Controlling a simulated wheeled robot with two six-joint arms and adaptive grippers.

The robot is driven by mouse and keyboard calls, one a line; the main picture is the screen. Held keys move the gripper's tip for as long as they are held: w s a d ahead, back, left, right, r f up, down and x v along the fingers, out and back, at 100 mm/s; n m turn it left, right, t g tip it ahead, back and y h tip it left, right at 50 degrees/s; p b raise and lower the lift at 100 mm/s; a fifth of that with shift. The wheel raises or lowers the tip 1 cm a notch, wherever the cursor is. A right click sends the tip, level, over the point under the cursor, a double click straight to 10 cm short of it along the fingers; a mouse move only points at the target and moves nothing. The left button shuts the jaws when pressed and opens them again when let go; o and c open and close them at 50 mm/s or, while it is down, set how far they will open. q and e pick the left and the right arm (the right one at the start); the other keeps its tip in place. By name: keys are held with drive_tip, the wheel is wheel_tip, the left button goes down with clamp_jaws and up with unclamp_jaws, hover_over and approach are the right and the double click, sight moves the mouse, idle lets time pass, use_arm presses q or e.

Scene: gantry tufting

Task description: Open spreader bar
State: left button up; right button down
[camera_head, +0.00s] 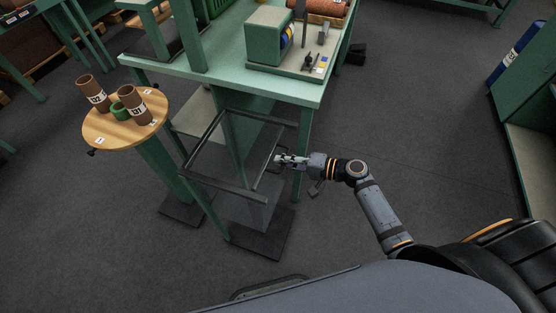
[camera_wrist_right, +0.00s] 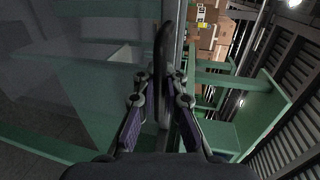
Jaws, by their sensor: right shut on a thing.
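A dark frame (camera_head: 187,150) with a clear panel stands at the front of the green machine table, swung out from it. A thin dark bar (camera_head: 265,168) runs along the frame's right side. I cannot tell for certain which part is the spreader bar. My right gripper (camera_head: 280,160) is at this bar, reaching in from the right. In the right wrist view a dark upright bar (camera_wrist_right: 162,45) passes between the fingers of my right gripper (camera_wrist_right: 161,85), which is shut on it. The clear panel (camera_wrist_right: 80,75) lies left of the bar. My left gripper is out of view.
A round wooden side table (camera_head: 108,130) left of the frame carries brown spools (camera_head: 134,105) and a green ring (camera_head: 118,109). The green table (camera_head: 215,82) holds a motor-like box (camera_head: 265,36). A green cabinet (camera_head: 535,100) stands far right. The floor between is clear.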

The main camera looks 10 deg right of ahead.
drive_tip(key=shift+s+d+r, duration=0.1)
drive_tip(key=shift+s+d, duration=0.1)
drive_tip(key=shift+d, duration=0.15)
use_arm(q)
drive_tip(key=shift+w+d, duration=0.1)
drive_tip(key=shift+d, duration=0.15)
use_arm(e)
drive_tip(key=c, duration=1.4)
unclamp_jaws()
drive_tip(key=shift+c, duration=0.2)
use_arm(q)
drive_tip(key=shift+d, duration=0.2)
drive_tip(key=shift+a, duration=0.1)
use_arm(e)
drive_tip(key=v, duration=1.2)
